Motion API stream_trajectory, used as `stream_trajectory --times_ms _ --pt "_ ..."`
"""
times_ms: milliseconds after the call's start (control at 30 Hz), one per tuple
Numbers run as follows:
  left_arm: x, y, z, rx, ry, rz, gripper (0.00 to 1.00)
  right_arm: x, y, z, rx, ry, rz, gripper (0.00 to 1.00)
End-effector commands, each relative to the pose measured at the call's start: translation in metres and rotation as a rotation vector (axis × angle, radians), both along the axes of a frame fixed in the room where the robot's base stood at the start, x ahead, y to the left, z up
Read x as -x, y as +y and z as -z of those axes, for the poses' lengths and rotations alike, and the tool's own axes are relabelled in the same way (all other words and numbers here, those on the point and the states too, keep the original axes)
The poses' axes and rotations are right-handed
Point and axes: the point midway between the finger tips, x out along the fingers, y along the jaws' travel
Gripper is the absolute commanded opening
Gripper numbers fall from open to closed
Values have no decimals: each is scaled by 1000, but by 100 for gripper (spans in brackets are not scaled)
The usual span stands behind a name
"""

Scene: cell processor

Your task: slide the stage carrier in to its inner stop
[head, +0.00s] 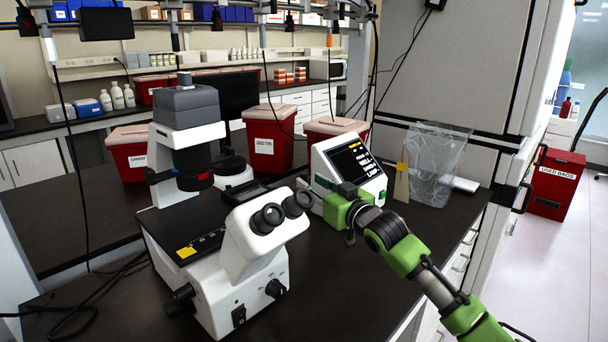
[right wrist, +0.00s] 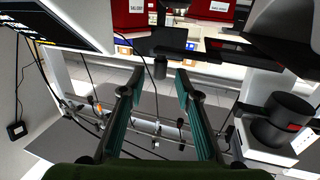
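The white and grey microscope (head: 240,255) stands on the dark bench at the left. A flat black piece with a paler inset (head: 246,191) shows behind its eyepieces; it looks like the stage carrier, but I cannot tell how far in it sits. In the right wrist view a dark flat plate (right wrist: 168,40) lies beyond my fingertips, perhaps the same part. My right gripper (head: 306,190) is right of the eyepieces, in front of the display unit, its tips partly hidden. In the right wrist view its fingers (right wrist: 153,82) are apart with nothing between them. My left gripper is out of view.
The white display unit (head: 347,168) stands close behind my right gripper. Red bins (head: 268,140) stand behind the microscope. A clear plastic bag (head: 436,165) is at the right. Cables hang over the bench. The bench front right of the microscope (head: 345,275) is clear.

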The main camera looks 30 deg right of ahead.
Motion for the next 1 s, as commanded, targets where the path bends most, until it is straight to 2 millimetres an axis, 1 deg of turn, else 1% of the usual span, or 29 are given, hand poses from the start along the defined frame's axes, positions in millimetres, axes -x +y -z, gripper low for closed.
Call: stream_trajectory --times_ms 33,100,300,467,733,767,800,867,1000 --pt "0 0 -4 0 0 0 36 -9 0 -3 -1 -1 0 30" --pt "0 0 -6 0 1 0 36 -19 2 -2 -2 0 0 30" --pt "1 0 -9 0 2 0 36 -38 3 -1 -1 0 0 30" --pt "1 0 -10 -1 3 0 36 -45 4 0 0 0 -1 30" --pt "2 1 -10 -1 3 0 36 -45 4 0 1 0 0 30" --pt "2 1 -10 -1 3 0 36 -45 4 0 1 0 0 25" --pt "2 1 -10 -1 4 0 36 -45 4 0 1 0 0 15" --pt "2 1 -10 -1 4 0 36 -45 4 0 1 0 0 0" --pt "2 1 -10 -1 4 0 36 -45 4 0 1 0 0 0"
